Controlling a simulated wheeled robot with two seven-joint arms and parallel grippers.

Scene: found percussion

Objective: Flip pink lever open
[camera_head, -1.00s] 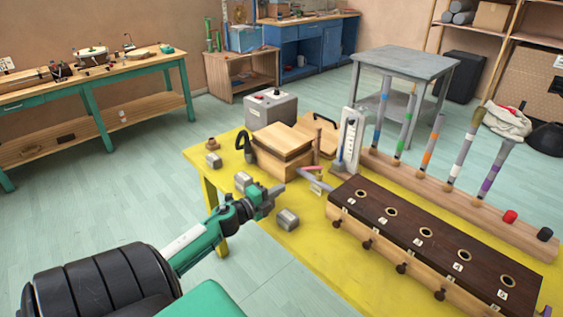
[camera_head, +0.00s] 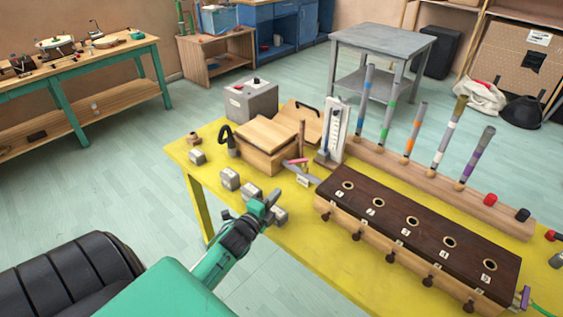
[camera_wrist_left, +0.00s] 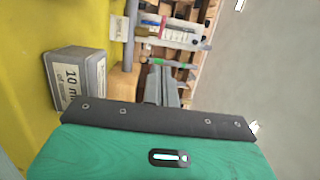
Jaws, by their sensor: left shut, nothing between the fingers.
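The pink lever (camera_head: 295,162) is a small bar beside a grey angled piece, right of the wooden box on the yellow table. Its exact position is too small to tell. My left gripper (camera_head: 272,200) is shut and empty. In the left wrist view the grey fingers (camera_wrist_left: 161,87) point towards wooden parts and a green bar (camera_wrist_left: 166,63). I cannot make out the pink lever there. My right gripper is not in view.
A labelled grey block (camera_wrist_left: 78,80) is left of the fingers in the wrist view. A wooden box (camera_head: 268,140), a white gauge stand (camera_head: 334,130) and a dark-topped box with numbered holes (camera_head: 420,240) stand on the yellow table (camera_head: 310,245). Several grey blocks line its left side.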

